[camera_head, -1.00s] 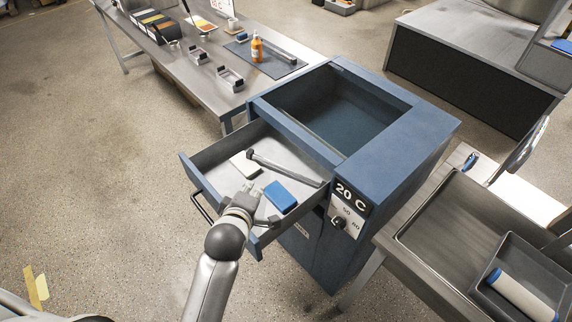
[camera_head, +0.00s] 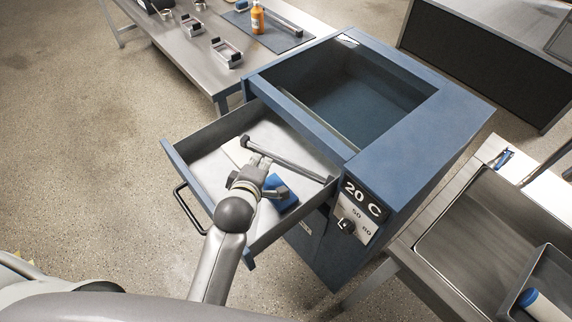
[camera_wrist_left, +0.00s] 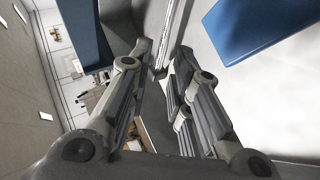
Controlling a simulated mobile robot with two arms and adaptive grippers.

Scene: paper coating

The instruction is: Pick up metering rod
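The metering rod (camera_head: 290,159), a thin grey bar with a thicker dark end, lies diagonally in the open drawer (camera_head: 197,133) of the blue cabinet. My left gripper (camera_head: 262,161) reaches into the drawer, its fingertips just beside the rod near its thick end. In the left wrist view the fingers (camera_wrist_left: 163,52) stand apart with a gap between the tips. I cannot tell whether they touch the rod. A blue block (camera_head: 288,203) and a pale block (camera_head: 236,151) lie in the drawer, partly hidden by the gripper. My right gripper is not in view.
The blue cabinet (camera_head: 425,130) has an open top well and a "20 C" panel. A steel counter (camera_head: 465,228) with a tray stands at right. Floor at left is clear.

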